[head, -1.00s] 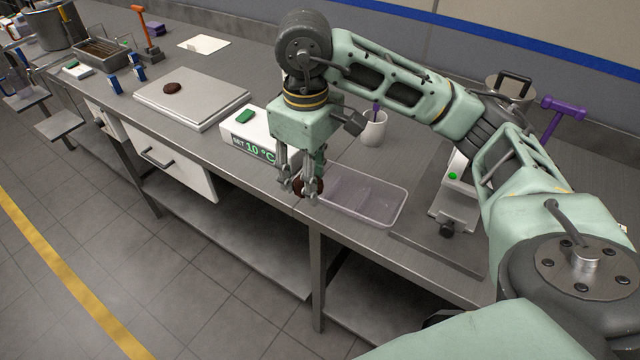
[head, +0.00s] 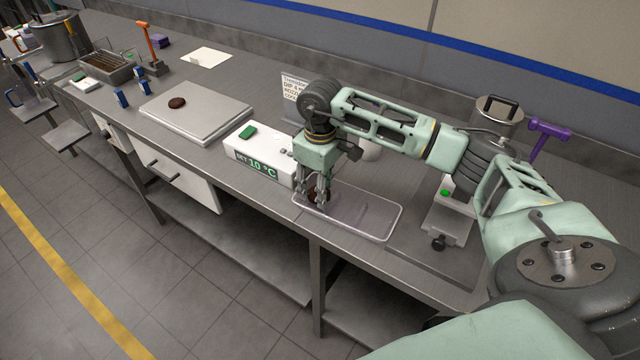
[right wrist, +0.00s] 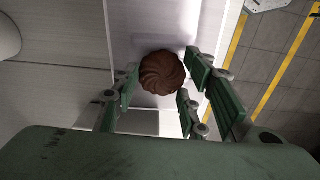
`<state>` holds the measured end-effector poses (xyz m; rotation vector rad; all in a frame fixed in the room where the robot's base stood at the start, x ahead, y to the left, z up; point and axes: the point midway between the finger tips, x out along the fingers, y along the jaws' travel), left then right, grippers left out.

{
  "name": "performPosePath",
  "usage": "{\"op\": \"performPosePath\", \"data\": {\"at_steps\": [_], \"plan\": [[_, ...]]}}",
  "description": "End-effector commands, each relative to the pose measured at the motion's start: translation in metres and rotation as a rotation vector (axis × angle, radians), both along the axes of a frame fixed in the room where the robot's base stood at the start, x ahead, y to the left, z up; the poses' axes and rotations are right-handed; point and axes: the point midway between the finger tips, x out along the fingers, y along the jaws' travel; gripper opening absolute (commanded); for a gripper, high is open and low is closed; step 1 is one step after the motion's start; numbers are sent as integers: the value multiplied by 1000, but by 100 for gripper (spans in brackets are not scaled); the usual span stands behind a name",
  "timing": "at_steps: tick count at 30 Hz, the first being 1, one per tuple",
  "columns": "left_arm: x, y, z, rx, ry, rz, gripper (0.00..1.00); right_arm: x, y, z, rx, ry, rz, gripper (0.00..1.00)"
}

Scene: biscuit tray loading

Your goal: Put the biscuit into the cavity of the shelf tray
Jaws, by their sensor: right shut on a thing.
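My right gripper (head: 319,201) is shut on a round dark brown biscuit (head: 312,194), held at the left end of the clear plastic shelf tray (head: 378,228). In the right wrist view the swirled top of the biscuit (right wrist: 162,72) shows between the green fingers of the gripper (right wrist: 160,80), with the pale tray (right wrist: 140,30) beneath it. The fingers partly hide the tray's left cavity in the head view, and I cannot tell whether the biscuit touches its floor. The other cavities look empty. My left gripper is not in view.
A white unit reading 10 °C (head: 258,152) stands just left of the tray. A second dark biscuit (head: 177,103) lies on a pale slab (head: 215,120) further left. A metal device (head: 446,220) stands right of the tray. The counter's front edge runs close by.

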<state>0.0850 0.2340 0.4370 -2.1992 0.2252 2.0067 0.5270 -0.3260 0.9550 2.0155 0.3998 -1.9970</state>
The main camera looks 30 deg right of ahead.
Motion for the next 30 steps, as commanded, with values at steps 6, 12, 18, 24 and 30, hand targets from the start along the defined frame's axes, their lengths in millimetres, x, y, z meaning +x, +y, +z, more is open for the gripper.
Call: {"op": "performPosePath", "data": {"at_steps": [6, 12, 18, 24, 30], "plan": [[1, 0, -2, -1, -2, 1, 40, -3, 1, -10, -4, 11, 1, 31], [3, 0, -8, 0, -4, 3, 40, -4, 0, -17, -6, 14, 2, 33], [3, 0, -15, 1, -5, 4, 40, -4, -1, -22, -8, 14, 0, 38], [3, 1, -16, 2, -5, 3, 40, -4, -1, -22, -8, 12, -2, 54], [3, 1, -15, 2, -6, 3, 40, -3, -1, -20, -6, 9, -1, 58]]}}
